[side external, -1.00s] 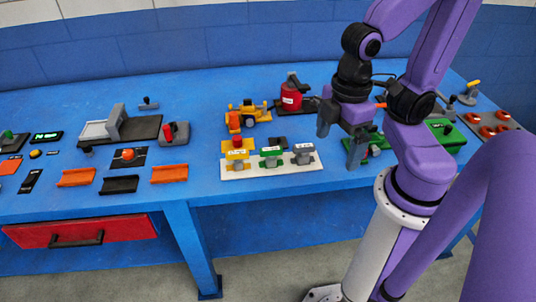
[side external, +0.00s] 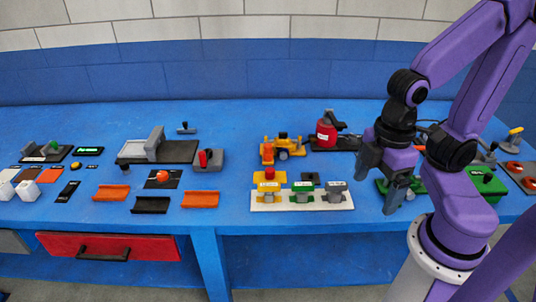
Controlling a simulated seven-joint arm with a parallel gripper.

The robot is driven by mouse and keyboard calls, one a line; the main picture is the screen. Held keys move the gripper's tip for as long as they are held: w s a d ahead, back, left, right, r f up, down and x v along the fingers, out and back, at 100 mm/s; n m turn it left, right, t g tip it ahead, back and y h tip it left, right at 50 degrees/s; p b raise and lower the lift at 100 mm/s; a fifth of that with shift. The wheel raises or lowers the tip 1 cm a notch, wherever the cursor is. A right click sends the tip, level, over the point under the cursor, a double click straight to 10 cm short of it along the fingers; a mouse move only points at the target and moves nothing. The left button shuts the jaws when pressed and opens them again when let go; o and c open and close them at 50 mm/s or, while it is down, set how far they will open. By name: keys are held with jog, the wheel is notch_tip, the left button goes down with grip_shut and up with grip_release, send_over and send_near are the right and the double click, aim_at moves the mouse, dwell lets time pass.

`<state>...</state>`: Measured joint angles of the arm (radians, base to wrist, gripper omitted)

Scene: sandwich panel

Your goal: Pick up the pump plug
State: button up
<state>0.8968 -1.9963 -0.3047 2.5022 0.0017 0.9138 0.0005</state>
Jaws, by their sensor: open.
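A white strip (side external: 302,202) on the blue bench holds three labelled plug-like pieces in a row: a yellow one (side external: 269,186), a green one (side external: 302,192) and a grey one (side external: 336,190). Their labels are too small to read, so I cannot tell which is the pump plug. A red part tops the yellow piece. My gripper (side external: 374,193) is open and points down just right of the strip's right end, apart from the grey piece. Nothing shows between its fingers. Its height above the bench is hard to judge.
A yellow machine (side external: 283,150) and a red canister (side external: 327,131) stand behind the strip. A green unit (side external: 486,184) is to the right, partly behind my arm. Orange and black trays (side external: 151,205) and a grey slide device (side external: 156,147) lie to the left.

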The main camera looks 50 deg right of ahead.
jog(key=c, duration=0.3)
jog(key=w+a+r+m, duration=0.1)
jog(key=w+a+m, duration=0.1)
jog(key=w+m, duration=0.8)
jog(key=w+a+r+m, duration=0.1)
jog(key=w+m, duration=0.4)
jog(key=w, duration=0.9)
jog(key=m, duration=1.5)
send_over(269, 144)
jog(key=a, duration=0.1)
notch_tip(269, 144, down, 6)
notch_tip(269, 144, down, 12)
jog(key=shift+r, duration=0.1)
jog(key=shift+d+f, duration=0.2)
jog(key=shift+f, duration=1.15)
jog(key=shift+d+f, duration=0.2)
jog(key=shift+f, duration=1.1)
